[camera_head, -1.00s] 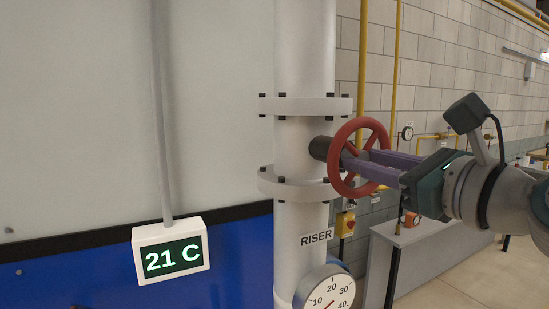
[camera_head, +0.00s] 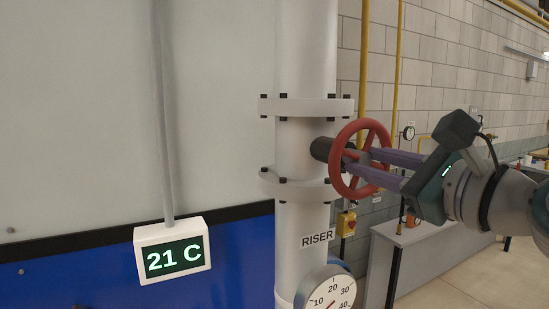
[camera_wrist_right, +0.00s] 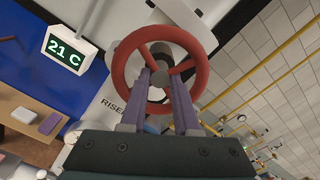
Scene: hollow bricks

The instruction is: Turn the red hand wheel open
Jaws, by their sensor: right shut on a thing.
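The red hand wheel (camera_head: 362,124) stands upright on a dark stem at the right side of the white riser pipe (camera_head: 302,150). In the right wrist view the wheel (camera_wrist_right: 119,72) faces me, with its spokes and grey hub showing. My right gripper (camera_head: 360,160) reaches in from the right, its purple fingers inside the rim. In the wrist view its fingers (camera_wrist_right: 161,78) lie on either side near the hub, shut on the wheel. The exact contact is partly hidden by the fingers. My left gripper is not in view.
Flanges lie above and below the wheel on the riser. A dial gauge (camera_head: 328,292) sits below the RISER label. A 21 C display (camera_head: 172,258) hangs at left. A grey bench (camera_head: 400,250) stands behind, under my right arm.

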